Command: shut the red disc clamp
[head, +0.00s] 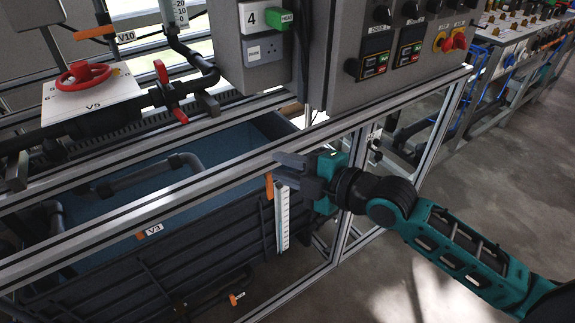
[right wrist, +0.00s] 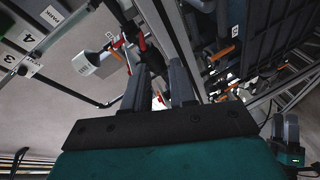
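A red clamp-like part (head: 165,88) with a short red lever stands upright on the dark pipe at the upper left of the head view. I cannot tell whether it is open or shut. Red parts (right wrist: 140,42) also show beyond my fingers in the right wrist view, but I cannot tell which part is which. My right gripper (head: 279,168) is right of and below the red clamp part, apart from it, over the front rail. In the wrist view its two fingers (right wrist: 157,72) stand apart with nothing between them.
A red handwheel (head: 82,75) sits on a white V5 box left of the clamp part. A grey control cabinet (head: 335,45) hangs above my right gripper. A metal rail (head: 190,182) crosses in front of a blue-lined tank (head: 115,205). Open floor (head: 480,185) lies at the right.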

